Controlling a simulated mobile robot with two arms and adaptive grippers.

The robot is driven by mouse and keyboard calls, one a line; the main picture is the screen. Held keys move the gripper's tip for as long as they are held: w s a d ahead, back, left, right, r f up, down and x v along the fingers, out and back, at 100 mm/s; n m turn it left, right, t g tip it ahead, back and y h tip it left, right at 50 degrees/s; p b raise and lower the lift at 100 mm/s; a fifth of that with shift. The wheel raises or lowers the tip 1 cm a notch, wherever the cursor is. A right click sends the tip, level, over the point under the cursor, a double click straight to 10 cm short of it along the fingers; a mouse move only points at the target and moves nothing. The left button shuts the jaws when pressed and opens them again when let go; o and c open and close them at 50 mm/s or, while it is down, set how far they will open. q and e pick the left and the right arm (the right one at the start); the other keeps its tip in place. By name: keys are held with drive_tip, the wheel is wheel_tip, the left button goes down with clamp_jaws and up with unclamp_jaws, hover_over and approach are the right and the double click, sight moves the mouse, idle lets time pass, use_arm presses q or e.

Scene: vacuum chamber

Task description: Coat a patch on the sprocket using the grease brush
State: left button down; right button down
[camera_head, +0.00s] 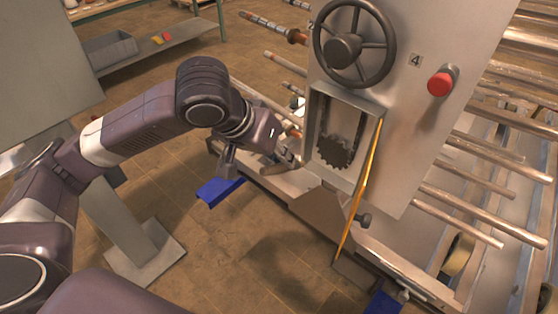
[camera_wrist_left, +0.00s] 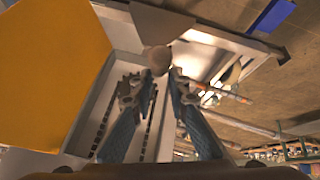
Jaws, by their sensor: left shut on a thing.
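The dark toothed sprocket (camera_head: 334,152) hangs with its chain inside an open recessed box in the grey machine panel (camera_head: 410,140). My left gripper (camera_head: 291,157) is just left of this box, its fingers pointing toward it. In the left wrist view the gripper (camera_wrist_left: 160,82) has its fingertips close together around a small rounded grey-brown thing (camera_wrist_left: 158,60), seemingly the end of the grease brush. The rest of the brush is hidden. Chain strands (camera_wrist_left: 148,118) show behind the fingers. My right gripper is not in view.
The box's yellow-orange door (camera_head: 364,190) stands open, seen edge-on, and fills the upper left of the wrist view (camera_wrist_left: 50,70). Copper-coloured bars (camera_head: 470,215) lie to the right.

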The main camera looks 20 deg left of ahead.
use_arm(q)
drive_tip(key=shift+w+d+f+b, duration=0.1)
drive_tip(key=shift+w+d+b, duration=0.15)
drive_tip(key=shift+w, duration=0.6)
drive_tip(key=shift+w+d+r+b, duration=0.15)
drive_tip(key=shift+w+d, duration=0.25)
drive_tip(key=shift+w, duration=0.4)
drive_tip(key=shift+w+d+f+b, duration=0.2)
drive_tip(key=shift+w+d, duration=0.1)
drive_tip(key=shift+w, duration=0.55)
drive_tip(key=shift+w+d+p, duration=0.25)
drive_tip(key=shift+w+p, duration=0.2)
drive_tip(key=shift+w, duration=0.2)
